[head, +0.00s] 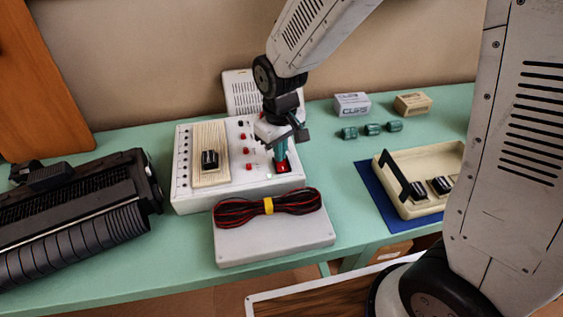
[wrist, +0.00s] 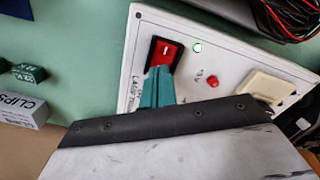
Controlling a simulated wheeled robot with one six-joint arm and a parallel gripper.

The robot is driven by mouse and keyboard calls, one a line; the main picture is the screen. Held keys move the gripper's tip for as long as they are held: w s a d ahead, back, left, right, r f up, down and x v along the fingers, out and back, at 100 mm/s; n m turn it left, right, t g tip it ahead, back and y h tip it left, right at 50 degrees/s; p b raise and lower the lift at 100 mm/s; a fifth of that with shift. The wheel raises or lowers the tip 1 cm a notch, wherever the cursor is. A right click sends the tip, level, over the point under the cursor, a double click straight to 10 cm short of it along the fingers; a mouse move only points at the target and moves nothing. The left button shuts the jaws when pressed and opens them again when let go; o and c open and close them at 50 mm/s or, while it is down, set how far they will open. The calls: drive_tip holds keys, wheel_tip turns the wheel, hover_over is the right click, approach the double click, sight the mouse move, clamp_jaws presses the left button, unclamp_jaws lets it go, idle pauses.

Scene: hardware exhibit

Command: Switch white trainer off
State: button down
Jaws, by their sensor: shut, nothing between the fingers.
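The white trainer (head: 245,183) stands on the green table at the centre of the head view, with a breadboard strip, red and black terminals and a red rocker switch on its panel. The red rocker switch (head: 283,166) sits at the panel's front right; in the wrist view the switch (wrist: 166,52) shows its red face in a black frame. A small round light (wrist: 197,48) beside it looks pale with a green rim. My gripper (head: 280,152) is shut and empty, its teal fingertips (wrist: 157,84) pointing down at the switch's edge. I cannot tell whether they touch it.
A grey case (head: 275,240) with a coiled red-black cable (head: 268,207) lies in front of the trainer. A black ribbed device (head: 75,215) is at left. A cream tray (head: 425,205) on a blue mat, clip boxes (head: 352,104) and green blocks (head: 372,129) are at right.

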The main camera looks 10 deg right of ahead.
drive_tip(key=shift+f, duration=0.2)
drive_tip(key=shift+r, duration=3.5)
drive_tip(key=s, duration=0.1)
drive_tip(key=s+d, duration=0.1)
drive_tip(key=s+g, duration=0.1)
drive_tip(key=shift+s+d+r+m, duration=0.1)
drive_tip(key=shift+s+d+m, duration=0.15)
drive_tip(key=shift+d+m, duration=0.05)
drive_tip(key=s+d+r+m+t, duration=0.1)
drive_tip(key=s+d+r+m, duration=0.1)
drive_tip(key=s+d+r, duration=0.4)
drive_tip(key=s+d+r+m+t, duration=0.1)
drive_tip(key=s+d+r+m, duration=0.2)
drive_tip(key=s+d+r, duration=0.3)
drive_tip(key=s+d, duration=0.2)
drive_tip(key=s, duration=0.3)
drive_tip(key=shift+r, duration=0.2)
